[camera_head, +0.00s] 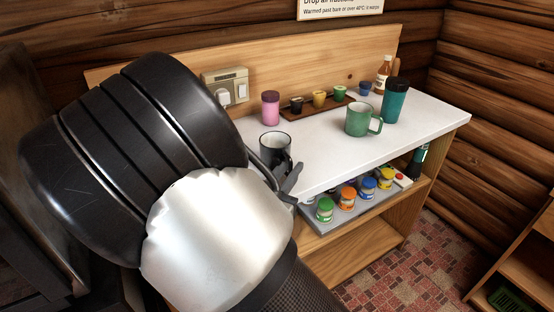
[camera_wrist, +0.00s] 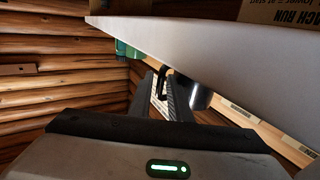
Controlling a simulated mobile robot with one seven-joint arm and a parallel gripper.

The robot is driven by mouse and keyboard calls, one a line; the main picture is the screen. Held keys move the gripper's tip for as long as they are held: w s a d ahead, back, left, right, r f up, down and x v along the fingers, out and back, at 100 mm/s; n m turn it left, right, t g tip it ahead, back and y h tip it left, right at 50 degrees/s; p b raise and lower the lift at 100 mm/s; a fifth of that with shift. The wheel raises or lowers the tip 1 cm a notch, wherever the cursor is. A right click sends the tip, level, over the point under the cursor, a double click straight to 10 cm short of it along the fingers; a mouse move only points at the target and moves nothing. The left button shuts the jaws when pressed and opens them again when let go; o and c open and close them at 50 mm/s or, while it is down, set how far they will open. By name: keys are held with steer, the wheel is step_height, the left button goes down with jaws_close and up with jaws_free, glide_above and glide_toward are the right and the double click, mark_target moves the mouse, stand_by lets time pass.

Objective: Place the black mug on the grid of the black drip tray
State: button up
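The black mug (camera_head: 274,148) stands upright on the white counter, near its front left edge, partly hidden behind my arm. In the wrist view its dark body (camera_wrist: 200,97) shows beside my fingers. My gripper (camera_head: 291,182) is at the mug's near right side, by the counter edge. In the wrist view the two fingers (camera_wrist: 164,98) look apart, with the dark curved mug handle (camera_wrist: 162,82) at or between their tips. I cannot tell whether they touch it. No black drip tray can be made out; my arm hides much of the left side.
On the counter (camera_head: 335,162) stand a green mug (camera_head: 358,120), a teal tumbler (camera_head: 395,101), a brown bottle (camera_head: 383,75), a pink jar (camera_head: 270,108) and a brown tray (camera_head: 326,107) with small cups. Several paint jars stand on a grey tray (camera_head: 343,213) below.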

steer(key=shift+w+d, duration=0.15)
steer(key=shift+w, duration=0.3)
steer(key=shift+c, duration=0.3)
jaws_close()
steer(key=shift+r, duration=0.15)
